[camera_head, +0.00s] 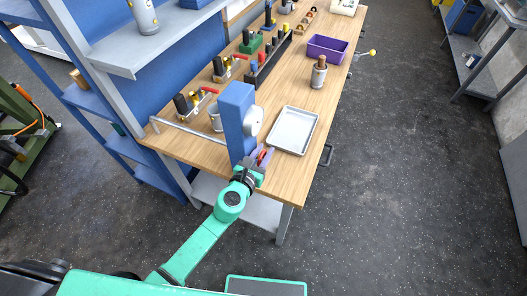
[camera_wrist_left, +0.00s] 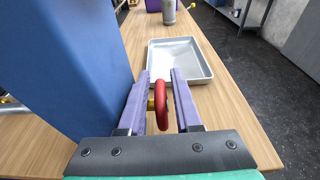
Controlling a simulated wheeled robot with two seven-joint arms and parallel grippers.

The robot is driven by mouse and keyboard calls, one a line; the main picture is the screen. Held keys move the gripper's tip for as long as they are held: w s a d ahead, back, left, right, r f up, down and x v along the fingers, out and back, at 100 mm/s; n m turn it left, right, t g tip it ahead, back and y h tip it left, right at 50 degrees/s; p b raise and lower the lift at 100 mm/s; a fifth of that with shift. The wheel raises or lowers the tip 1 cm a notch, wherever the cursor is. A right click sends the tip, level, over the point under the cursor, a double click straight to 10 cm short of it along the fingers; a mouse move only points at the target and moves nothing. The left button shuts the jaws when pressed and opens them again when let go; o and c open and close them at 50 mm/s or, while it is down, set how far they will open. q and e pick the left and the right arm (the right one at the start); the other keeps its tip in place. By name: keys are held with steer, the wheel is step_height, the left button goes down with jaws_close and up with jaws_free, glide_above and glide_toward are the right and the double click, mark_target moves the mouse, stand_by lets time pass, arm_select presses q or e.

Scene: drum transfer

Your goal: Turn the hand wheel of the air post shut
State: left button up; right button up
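The air post (camera_head: 237,115) is a tall blue box standing at the near end of the wooden bench, with a round white gauge-like disc on its right face. It fills the left of the left wrist view (camera_wrist_left: 65,60). Its red hand wheel (camera_wrist_left: 161,104) shows edge-on on a brass stem, and is small and partly hidden in the head view (camera_head: 263,156). My left gripper (camera_wrist_left: 160,76) is open, its two purple fingers on either side of the wheel with visible gaps. My right gripper is out of view.
A shallow metal tray (camera_head: 293,131) lies just right of the post. A grey pipe (camera_head: 187,131) runs left of it. Farther back are a grey cylinder (camera_head: 318,76), a purple bin (camera_head: 327,48) and several valve fittings. Bare bench top lies beyond the tray.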

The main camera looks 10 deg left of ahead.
arm_select(q)
steer(key=shift+s, duration=0.1)
steer(key=shift+s+a, duration=0.1)
steer(key=shift+s, duration=0.15)
steer(key=b+v, duration=0.2)
steer(key=v, duration=1.2)
steer(key=shift+w, duration=0.1)
